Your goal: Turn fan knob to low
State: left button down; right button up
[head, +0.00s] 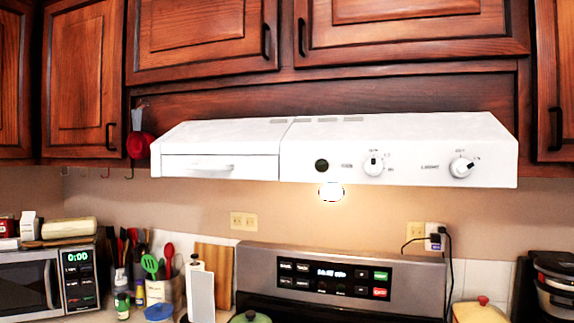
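The white range hood (400,145) hangs under the dark wood cabinets, above the stove. Its front panel carries two round white knobs. The left knob (374,164) has a small label beside it that is too blurred to read, and its dark mark points roughly upward. The right knob (462,166) has a label beside it that looks like "LIGHT", and its dark mark points to the upper right. A round dark spot (321,166) sits left of the knobs. Neither of my grippers is in view.
A lit lamp (331,192) glows under the hood. Below are the stove's control panel (335,279), a microwave (45,281), utensils, a green lid and a yellow pot (481,311). Cords hang from a wall outlet (435,236). The space before the hood looks clear.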

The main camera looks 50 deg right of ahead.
aim_at(373, 166)
jog(key=z, duration=2)
